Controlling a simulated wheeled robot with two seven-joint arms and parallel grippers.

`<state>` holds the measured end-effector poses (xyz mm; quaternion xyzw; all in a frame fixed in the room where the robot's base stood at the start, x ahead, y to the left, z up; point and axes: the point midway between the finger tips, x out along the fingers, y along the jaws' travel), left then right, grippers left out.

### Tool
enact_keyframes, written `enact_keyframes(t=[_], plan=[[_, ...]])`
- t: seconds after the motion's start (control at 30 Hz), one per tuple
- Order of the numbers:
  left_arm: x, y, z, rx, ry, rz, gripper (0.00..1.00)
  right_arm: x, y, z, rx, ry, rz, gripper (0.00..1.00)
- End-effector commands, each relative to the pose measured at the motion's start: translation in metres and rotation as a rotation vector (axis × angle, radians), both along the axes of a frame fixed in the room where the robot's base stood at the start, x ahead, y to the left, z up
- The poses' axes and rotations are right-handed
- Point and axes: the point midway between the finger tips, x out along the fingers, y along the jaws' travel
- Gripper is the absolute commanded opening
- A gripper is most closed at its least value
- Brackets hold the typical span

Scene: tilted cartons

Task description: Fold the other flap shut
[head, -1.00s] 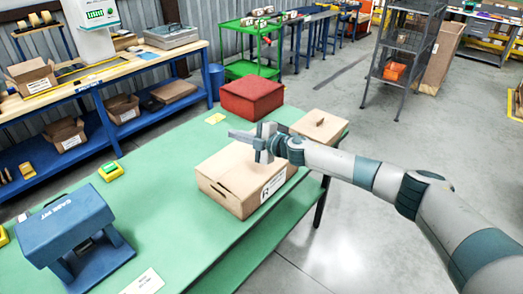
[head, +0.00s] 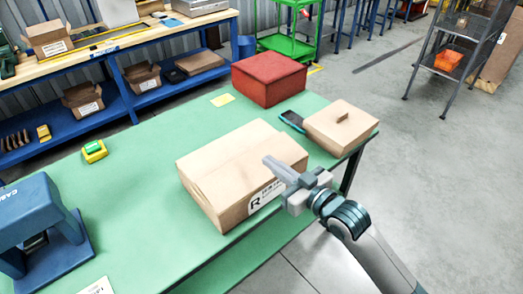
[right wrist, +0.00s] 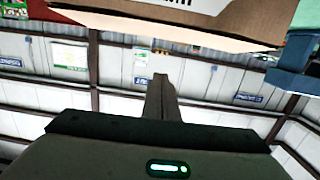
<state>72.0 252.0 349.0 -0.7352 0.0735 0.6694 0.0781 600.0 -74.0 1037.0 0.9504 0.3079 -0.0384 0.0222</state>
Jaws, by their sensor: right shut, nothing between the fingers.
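A tan cardboard carton (head: 235,160) stands on the green table (head: 130,190), with a white label marked R on its near right side. Its top looks mostly covered, with a fold or seam line running across it near the left end. I cannot tell if each flap lies fully flat. My right gripper (head: 272,164) is shut and empty, with its fingertips in front of the carton's right edge in the head view; contact is unclear. In the right wrist view the carton (right wrist: 200,25) fills the top, above the gripper finger (right wrist: 160,90). My left gripper is out of view.
A smaller carton (head: 350,130) and a dark phone-like item (head: 291,120) lie right of the carton. A red box (head: 268,80) stands behind. A blue stand (head: 35,225) and a yellow-green device (head: 94,151) are on the left. The table between them is clear.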

Motion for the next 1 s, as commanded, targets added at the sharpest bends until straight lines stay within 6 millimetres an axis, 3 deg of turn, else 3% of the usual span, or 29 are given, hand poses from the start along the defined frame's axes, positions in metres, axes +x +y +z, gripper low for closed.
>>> enact_keyframes(t=[0.13,0.57,0.77,1.0], plan=[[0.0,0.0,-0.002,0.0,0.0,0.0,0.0,-0.01,-0.003,-0.001,0.017,0.018,0.002,0.0],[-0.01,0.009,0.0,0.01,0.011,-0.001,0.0,-0.007,-0.002,0.0,0.017,0.017,0.001,0.0],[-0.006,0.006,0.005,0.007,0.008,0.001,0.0,0.005,0.006,0.0,0.019,0.019,0.0,0.0],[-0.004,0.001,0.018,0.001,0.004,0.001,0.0,0.033,0.027,-0.002,0.018,0.018,0.001,0.0]])
